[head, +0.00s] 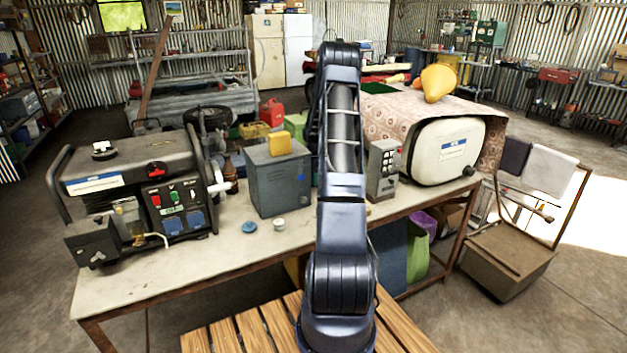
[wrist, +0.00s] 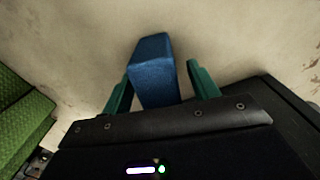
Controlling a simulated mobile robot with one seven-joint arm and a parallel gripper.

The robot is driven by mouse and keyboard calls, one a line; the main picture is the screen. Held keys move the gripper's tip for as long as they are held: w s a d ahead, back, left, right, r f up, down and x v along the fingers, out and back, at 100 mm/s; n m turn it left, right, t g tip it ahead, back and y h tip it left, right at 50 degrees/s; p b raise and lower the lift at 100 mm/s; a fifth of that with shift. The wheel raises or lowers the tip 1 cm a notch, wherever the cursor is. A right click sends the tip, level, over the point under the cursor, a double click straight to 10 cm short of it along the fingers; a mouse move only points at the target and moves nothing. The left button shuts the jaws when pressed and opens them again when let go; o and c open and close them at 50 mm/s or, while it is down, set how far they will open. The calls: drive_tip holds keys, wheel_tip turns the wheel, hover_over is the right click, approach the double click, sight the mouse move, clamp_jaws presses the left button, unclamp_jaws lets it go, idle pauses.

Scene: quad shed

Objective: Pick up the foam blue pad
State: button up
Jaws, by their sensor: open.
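The foam blue pad (wrist: 153,62) shows in the wrist view as a blue block on a pale, stained surface. My gripper (wrist: 161,84) is open, with one green finger on each side of the pad. Gaps show between the pad and the fingers, wider on the right. The near end of the pad is hidden behind my gripper's body. In the head view my own arm stands in the middle, and I make out neither the pad nor my gripper there.
A green textured block (wrist: 22,118) lies left in the wrist view. On the workbench (head: 150,280) are a generator (head: 130,185), a grey metal box (head: 275,182) with a yellow block (head: 279,144), a keypad box (head: 382,170) and a cream rounded case (head: 447,150). The bench's front left is mostly clear.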

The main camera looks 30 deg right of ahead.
drive_tip(key=c, duration=1)
drive_tip(key=shift+r, duration=0.1)
drive_tip(key=shift+c, duration=0.2)
